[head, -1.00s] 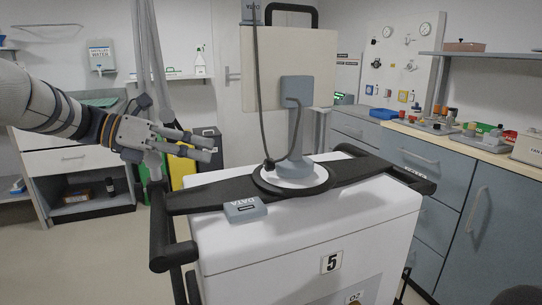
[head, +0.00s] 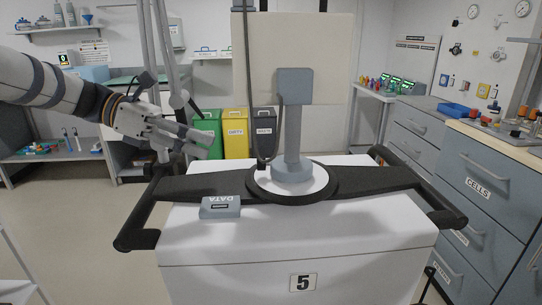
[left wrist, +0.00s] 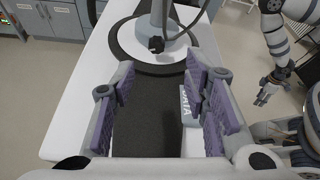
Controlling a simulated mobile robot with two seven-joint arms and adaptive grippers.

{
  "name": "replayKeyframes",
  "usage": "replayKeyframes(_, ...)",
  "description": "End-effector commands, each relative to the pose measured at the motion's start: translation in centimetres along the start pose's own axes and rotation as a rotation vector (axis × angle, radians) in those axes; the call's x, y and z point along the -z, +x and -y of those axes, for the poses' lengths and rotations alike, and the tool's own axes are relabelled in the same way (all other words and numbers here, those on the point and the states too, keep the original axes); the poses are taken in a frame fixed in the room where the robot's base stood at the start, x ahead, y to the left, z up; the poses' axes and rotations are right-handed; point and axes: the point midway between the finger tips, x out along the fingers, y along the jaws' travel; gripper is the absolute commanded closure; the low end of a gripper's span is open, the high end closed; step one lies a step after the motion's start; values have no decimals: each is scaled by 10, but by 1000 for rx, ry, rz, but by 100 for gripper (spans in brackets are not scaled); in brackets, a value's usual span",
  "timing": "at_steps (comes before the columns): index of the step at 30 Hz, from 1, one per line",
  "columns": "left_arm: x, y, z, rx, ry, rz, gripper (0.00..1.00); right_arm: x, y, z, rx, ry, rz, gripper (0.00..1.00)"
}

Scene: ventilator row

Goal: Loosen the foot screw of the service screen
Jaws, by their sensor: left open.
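The service screen (head: 292,45) shows its plain pale back and stands on a grey post (head: 293,130) with a round white foot on a dark disc on the cart. The foot screw is a small black knob (left wrist: 156,44) at the foot of the post in the left wrist view; in the head view it is small and dark (head: 262,166). My left gripper (head: 208,147) is open and empty, above the left of the cart and left of the post, apart from the knob. My right gripper (left wrist: 264,97) shows small in the left wrist view; its jaws are unclear.
The white cart (head: 300,240) has a black top bar and side handles. A grey DATA box (head: 220,207) lies on its near left. A black cable hangs beside the post. Bins (head: 235,133) stand behind, drawers (head: 478,190) at right. The floor at left is open.

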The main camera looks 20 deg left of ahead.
Motion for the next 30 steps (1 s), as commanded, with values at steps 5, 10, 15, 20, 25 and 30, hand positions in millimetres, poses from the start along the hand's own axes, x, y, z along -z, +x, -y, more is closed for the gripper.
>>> replayKeyframes(5, 1, 23, 1, 4, 0, -1, 58, 0, 0, 0, 1, 0, 1, 60)
replayKeyframes(10, 2, 69, 0, 4, -1, -3, 58, -1, 1, 0, 0, 0, 5, 60)
replayKeyframes(15, 2, 104, 0, 2, -2, -1, 58, -2, 3, 0, 0, 0, 10, 60)
replayKeyframes(20, 1, 119, 0, 1, -1, -1, 58, -3, 3, 0, 0, 0, 11, 60)
replayKeyframes(25, 1, 121, 0, 0, 0, 0, 58, -2, 3, 0, 0, 0, 11, 60)
replayKeyframes(30, 1, 121, 0, 0, 0, 0, 77, -2, 3, 0, 0, 0, 11, 60)
